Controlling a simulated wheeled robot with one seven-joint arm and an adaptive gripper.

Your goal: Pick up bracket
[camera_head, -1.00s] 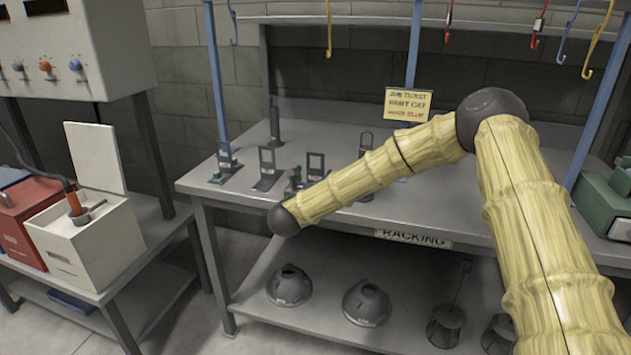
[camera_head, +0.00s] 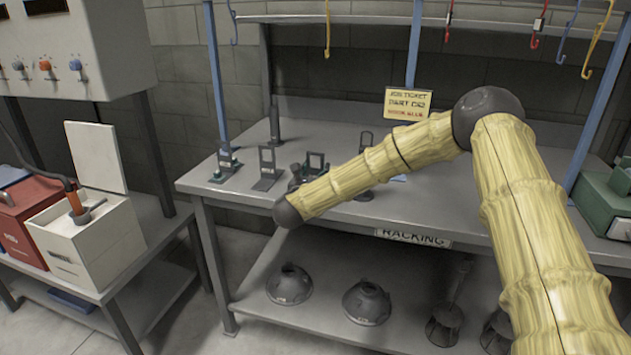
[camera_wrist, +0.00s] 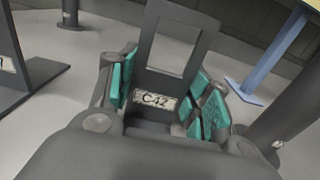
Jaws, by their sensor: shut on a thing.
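My gripper (camera_wrist: 165,98) is shut on a dark grey bracket (camera_wrist: 160,84) with an upright rectangular frame and a label reading C42. Its teal finger pads sit on both sides of the bracket, just below the frame's window. In the head view the held bracket (camera_head: 316,154) shows its frame above the bench, behind my forearm. Its lower part is hidden by my arm and gripper, and I cannot tell whether its base touches the bench.
Other brackets stand to the left on the grey bench (camera_head: 240,189), one with a rectangular frame (camera_head: 268,170). Another upright piece (camera_head: 366,140) stands close to the right. Hooks (camera_head: 327,35) hang above. Dome-shaped hoods (camera_head: 366,302) sit on the lower shelf.

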